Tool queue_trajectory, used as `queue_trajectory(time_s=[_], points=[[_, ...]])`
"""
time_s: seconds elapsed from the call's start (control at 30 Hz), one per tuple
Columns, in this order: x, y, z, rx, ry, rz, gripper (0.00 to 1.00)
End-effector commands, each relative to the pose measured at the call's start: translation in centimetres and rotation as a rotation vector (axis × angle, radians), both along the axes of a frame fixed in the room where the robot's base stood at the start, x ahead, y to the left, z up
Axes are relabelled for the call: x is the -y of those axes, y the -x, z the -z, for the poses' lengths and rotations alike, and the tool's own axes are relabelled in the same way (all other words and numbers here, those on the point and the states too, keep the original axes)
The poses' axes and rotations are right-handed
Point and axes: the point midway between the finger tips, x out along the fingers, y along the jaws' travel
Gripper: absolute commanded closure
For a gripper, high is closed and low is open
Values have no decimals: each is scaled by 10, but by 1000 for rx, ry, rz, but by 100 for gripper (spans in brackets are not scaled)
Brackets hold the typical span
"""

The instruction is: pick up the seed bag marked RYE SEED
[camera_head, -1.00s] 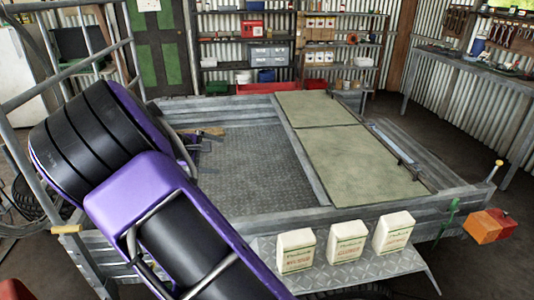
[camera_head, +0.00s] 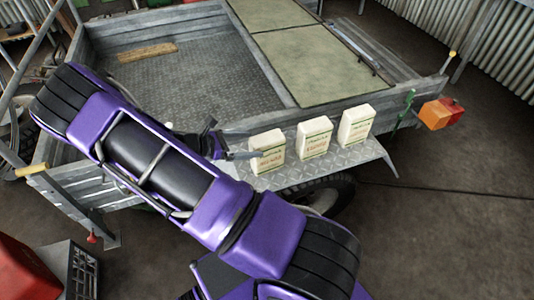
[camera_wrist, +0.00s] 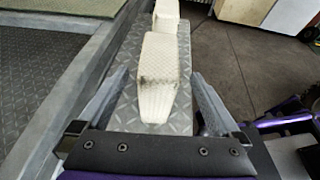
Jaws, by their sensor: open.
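Three white seed bags with green and reddish print stand upright in a row on the trailer's tread-plate fender: a left one (camera_head: 267,150), a middle one (camera_head: 314,138) and a right one (camera_head: 356,125). The print is too small to tell which says RYE SEED. My gripper (camera_head: 252,143) is open and empty at the left bag. In the wrist view, the nearest bag (camera_wrist: 160,66) appears between the finger lines of my gripper (camera_wrist: 161,75), with room on both sides. A second bag (camera_wrist: 166,14) stands behind it. Contact with the fingers is not visible.
The fender (camera_head: 345,160) is narrow, with the trailer's side wall behind it and a wheel (camera_head: 325,190) below. A wooden piece (camera_head: 147,52) lies in the trailer bed. An orange lamp (camera_head: 435,114) sits at the right corner. Open floor lies at right.

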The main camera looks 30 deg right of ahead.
Motion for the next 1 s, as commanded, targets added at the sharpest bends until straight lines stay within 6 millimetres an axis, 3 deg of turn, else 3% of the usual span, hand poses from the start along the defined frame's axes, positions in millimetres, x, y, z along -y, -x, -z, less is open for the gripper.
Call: queue_trajectory(time_s=[0.6, 0.9, 1.0], points=[[60, 9, 33, 0, 1, 0, 0], [64, 9, 35, 3, -1, -1, 0], [64, 9, 35, 3, -1, -1, 18]])
